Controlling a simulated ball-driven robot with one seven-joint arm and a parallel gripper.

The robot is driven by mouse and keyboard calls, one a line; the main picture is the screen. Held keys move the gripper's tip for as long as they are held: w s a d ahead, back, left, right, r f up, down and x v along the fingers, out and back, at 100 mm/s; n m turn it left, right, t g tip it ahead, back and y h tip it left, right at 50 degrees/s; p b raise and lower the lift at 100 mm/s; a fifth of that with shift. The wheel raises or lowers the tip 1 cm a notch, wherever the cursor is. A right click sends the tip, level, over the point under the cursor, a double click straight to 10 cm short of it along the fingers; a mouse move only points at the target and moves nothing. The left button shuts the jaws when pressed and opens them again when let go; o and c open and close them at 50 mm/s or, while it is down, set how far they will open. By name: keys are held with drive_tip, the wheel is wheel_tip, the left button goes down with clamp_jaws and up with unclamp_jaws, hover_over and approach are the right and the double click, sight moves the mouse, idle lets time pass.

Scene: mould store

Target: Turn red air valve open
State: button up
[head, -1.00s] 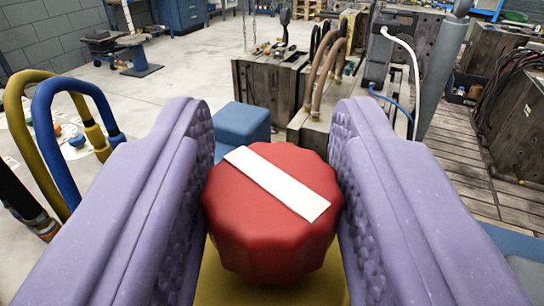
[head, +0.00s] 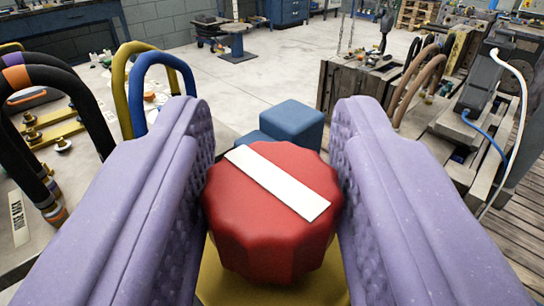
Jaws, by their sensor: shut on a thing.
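The red air valve is a ribbed red knob (head: 265,235) with a white bar (head: 278,182) across its top. The bar runs from upper left to lower right. The knob sits on a yellow base (head: 215,285), mostly hidden under it. My gripper (head: 272,190) has purple padded fingers, one on each side of the knob, shut on it.
A blue block (head: 292,125) stands just behind the knob. Yellow (head: 121,85) and blue (head: 140,95) hoses loop up at the left, with black hoses (head: 75,85) nearer.

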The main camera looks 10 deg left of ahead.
drive_tip(key=shift+r, duration=0.1)
drive_tip(key=o, duration=0.9)
drive_tip(key=p+v, duration=0.1)
drive_tip(key=v, duration=0.6)
drive_tip(key=shift+s+d+p, duration=0.15)
drive_tip(key=shift+s+p, duration=0.2)
